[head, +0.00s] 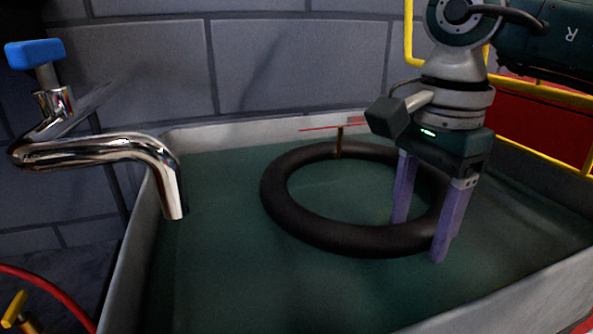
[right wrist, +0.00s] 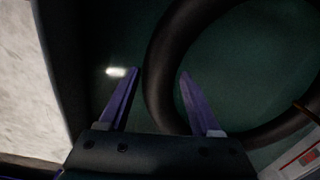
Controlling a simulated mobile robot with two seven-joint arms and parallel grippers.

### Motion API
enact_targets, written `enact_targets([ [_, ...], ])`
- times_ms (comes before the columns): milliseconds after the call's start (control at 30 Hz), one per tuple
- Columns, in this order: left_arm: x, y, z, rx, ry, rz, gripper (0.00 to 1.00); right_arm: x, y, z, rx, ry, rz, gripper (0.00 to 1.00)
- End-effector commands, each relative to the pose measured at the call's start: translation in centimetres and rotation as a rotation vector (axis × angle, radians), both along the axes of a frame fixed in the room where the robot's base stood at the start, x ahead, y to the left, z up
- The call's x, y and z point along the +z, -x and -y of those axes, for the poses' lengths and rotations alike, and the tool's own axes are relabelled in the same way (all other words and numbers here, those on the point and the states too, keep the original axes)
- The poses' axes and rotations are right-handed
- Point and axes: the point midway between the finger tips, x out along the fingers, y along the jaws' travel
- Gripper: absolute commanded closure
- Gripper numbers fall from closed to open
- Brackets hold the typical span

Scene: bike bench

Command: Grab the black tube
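The black tube (head: 330,236) is a thick ring in the green-tinted water of a grey basin (head: 130,280). My right gripper (head: 418,241) points down over the ring's right side, with its purple fingers apart. One finger is inside the ring and the other is outside its right edge. In the right wrist view, the tube (right wrist: 166,45) passes between the open fingertips (right wrist: 160,73). I cannot tell whether either finger touches the tube. My left gripper is not in view.
A chrome tap (head: 100,150) with a blue handle (head: 35,53) reaches over the basin's left side. A grey block wall (head: 300,60) is behind. Water left of the ring is clear.

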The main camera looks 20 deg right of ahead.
Motion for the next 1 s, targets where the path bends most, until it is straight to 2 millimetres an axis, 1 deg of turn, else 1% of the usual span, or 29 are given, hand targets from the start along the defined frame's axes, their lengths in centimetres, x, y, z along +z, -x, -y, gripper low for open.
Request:
enact_targets([
  [33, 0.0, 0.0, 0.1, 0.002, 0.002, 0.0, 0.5, 0.0, 0.0, 0.0, 0.0, 0.0, 0.0, 0.42],
  [67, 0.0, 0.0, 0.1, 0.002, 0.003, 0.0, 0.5, 0.0, 0.0, 0.0, 0.0, 0.0, 0.0, 0.45],
  [533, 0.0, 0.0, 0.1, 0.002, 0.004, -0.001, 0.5, 0.0, 0.0, 0.0, 0.0, 0.0, 0.0, 0.98],
  [567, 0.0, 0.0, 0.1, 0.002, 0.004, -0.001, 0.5, 0.0, 0.0, 0.0, 0.0, 0.0, 0.0, 1.0],
  [867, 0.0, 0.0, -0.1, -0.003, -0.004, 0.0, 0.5, 0.1, 0.0, 0.0, 0.0, 0.0, 0.001, 1.0],
  [933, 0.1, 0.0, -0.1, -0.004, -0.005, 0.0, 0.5, 0.5, -0.1, 0.0, 0.0, 0.001, 0.002, 1.0],
  [1000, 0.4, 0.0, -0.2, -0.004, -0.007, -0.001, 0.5, 1.5, -0.1, 0.0, 0.0, 0.001, 0.003, 1.0],
])
